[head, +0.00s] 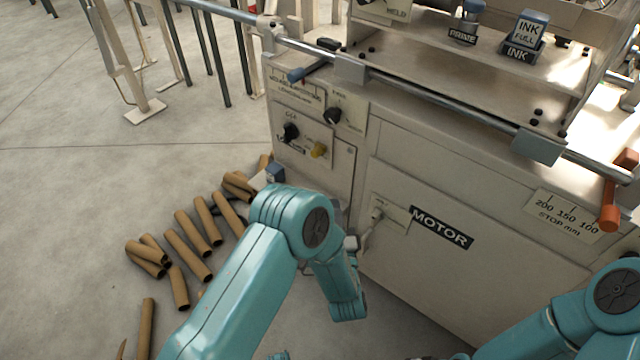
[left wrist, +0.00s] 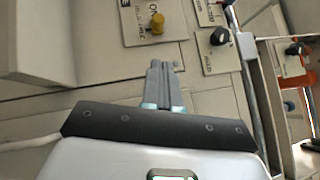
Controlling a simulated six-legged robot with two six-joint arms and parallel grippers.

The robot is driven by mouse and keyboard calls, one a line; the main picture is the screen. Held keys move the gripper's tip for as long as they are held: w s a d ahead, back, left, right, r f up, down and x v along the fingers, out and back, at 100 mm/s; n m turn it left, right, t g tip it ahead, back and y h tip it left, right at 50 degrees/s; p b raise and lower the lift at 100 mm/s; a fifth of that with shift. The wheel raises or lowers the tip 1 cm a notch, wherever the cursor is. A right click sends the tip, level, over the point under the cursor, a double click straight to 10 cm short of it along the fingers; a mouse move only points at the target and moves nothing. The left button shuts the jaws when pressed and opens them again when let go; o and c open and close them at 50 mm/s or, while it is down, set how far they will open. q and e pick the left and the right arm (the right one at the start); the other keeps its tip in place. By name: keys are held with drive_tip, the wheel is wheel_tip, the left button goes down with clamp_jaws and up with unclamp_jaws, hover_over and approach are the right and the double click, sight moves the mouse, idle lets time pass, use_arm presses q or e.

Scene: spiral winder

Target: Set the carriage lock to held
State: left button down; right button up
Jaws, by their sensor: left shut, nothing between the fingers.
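At the top edge of the head view is a label plate (head: 397,11) that seems to read HELD, with a dark knob on it cut off by the edge. I cannot tell the knob's setting. My left gripper (head: 350,243) is low in front of the machine's cabinet, mostly hidden by my own teal arm. In the left wrist view its fingers (left wrist: 165,84) are shut and empty, apart from the panel knobs. That view shows a yellow knob (left wrist: 157,23) ahead and a black knob (left wrist: 218,37) to the right. My right gripper is out of view; only its arm shows.
A metal rail (head: 440,99) with grey blocks runs along the machine's front edge. A MOTOR switch (head: 376,214) is on the cabinet, and an orange handle (head: 611,205) at the right. Cardboard tubes (head: 187,240) lie on the floor at the left.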

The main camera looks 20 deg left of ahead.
use_arm(q)
drive_tip(key=shift+d+f+h, duration=0.4)
drive_tip(key=shift+d+f, duration=0.2)
drive_tip(key=shift+f, duration=0.1)
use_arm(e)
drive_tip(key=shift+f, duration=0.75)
use_arm(q)
approach(323, 153)
drive_tip(key=w+d, duration=0.1)
drive_tip(key=w, duration=0.1)
drive_tip(key=w+a, duration=0.1)
drive_tip(key=a, duration=0.1)
drive_tip(key=shift+w+a+r, duration=0.35)
drive_tip(key=shift+r, duration=0.05)
drive_tip(key=shift+w+a+r, duration=0.2)
drive_tip(key=shift+a, duration=0.25)
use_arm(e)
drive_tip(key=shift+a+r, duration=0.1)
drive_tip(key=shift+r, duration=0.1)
